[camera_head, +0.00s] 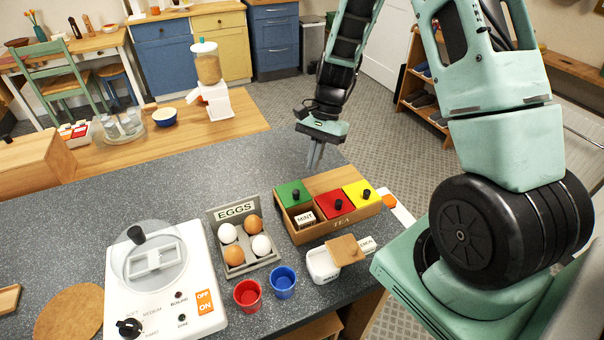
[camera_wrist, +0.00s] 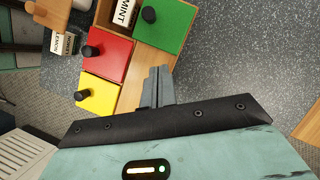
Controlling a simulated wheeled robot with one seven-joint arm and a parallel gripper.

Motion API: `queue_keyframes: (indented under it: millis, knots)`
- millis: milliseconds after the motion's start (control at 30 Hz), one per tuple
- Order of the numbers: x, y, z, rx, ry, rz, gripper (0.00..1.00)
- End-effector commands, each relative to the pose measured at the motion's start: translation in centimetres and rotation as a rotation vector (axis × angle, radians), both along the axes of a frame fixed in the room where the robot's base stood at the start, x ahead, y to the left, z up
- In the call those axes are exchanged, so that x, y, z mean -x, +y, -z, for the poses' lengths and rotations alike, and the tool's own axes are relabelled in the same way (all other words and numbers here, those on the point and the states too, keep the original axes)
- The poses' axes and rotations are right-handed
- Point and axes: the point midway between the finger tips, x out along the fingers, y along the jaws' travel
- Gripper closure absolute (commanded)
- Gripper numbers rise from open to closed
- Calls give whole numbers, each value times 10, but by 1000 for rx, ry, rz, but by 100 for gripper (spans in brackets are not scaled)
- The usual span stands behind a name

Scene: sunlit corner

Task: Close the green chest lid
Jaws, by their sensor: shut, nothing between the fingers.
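The wooden tea chest (camera_head: 330,226) stands on the grey counter with three knobbed lids. Its green lid (camera_head: 291,193) sits toward the back, leaving the compartment in front of it open, with a MINT packet (camera_head: 305,218) showing inside. The green lid also shows in the wrist view (camera_wrist: 163,27), beside the MINT packet (camera_wrist: 124,12). The red lid (camera_head: 334,204) and yellow lid (camera_head: 360,192) are to its right in the head view. My gripper (camera_head: 314,160) is shut and empty, pointing down behind the chest. Its fingers (camera_wrist: 158,88) show near the chest's back edge, apart from the green knob.
An egg tray (camera_head: 249,267), a red cup (camera_head: 247,294), a blue cup (camera_head: 283,282) and a white container with a wooden lid (camera_head: 345,250) stand in front and left. A white egg cooker (camera_head: 190,310) is farther left. The counter behind the chest is clear.

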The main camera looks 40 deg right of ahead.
Motion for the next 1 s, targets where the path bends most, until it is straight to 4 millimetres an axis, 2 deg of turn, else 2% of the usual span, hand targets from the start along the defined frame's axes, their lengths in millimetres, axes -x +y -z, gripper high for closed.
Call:
queue_keyframes:
  millis: [133,233,400,1000]
  knots:
    - [6,12,26,-2,5,-1,100]
    - [12,28,20,-2,1,-4,100]
    - [18,43,21,-1,1,-3,100]
    - [19,47,22,0,-1,-2,100]
